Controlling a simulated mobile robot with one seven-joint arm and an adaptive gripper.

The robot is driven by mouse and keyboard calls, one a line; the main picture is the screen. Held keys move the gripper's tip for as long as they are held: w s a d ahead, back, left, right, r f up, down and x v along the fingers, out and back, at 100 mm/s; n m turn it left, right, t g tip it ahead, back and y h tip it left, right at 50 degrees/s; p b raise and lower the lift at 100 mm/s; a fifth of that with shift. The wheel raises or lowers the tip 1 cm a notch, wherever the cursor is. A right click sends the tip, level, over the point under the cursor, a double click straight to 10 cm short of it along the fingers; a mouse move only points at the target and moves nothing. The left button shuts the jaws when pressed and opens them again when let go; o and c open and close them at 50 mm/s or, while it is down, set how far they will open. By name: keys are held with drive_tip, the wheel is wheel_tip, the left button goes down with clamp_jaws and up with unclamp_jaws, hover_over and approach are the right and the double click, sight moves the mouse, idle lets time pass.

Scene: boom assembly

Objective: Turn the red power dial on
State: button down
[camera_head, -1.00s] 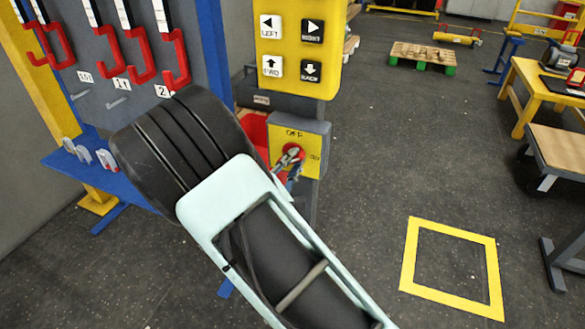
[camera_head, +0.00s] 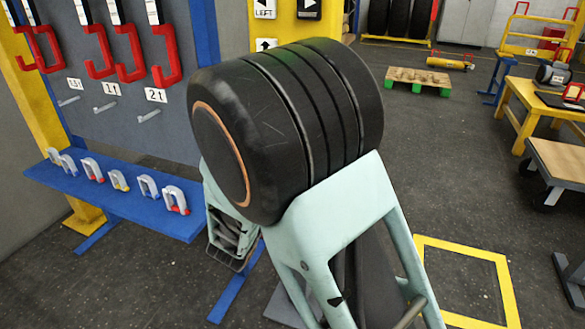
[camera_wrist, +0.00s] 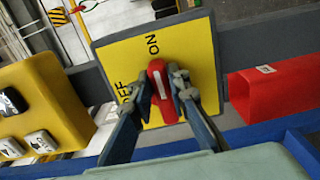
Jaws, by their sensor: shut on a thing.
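The red power dial (camera_wrist: 163,92) is on a yellow plate (camera_wrist: 195,50) in the wrist view. My gripper (camera_wrist: 161,90) has a finger on each side of the dial and is shut on it. The dial's white mark lies toward its upper end, pointing up at the ON label (camera_wrist: 152,43). The OFF label (camera_wrist: 126,93) is to the left, partly covered by a finger. In the head view my arm hides the dial and its plate.
A yellow box with push buttons (camera_wrist: 35,110) is left of the plate, and a red open box (camera_wrist: 265,95) is right of it. In the head view, a blue shelf with shackles (camera_head: 105,200) and red hooks (camera_head: 165,55) are at left.

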idle(0.4)
drive_tip(key=c, duration=1.8)
unclamp_jaws()
drive_tip(key=shift+c, duration=0.2)
drive_tip(key=v, duration=1.2)
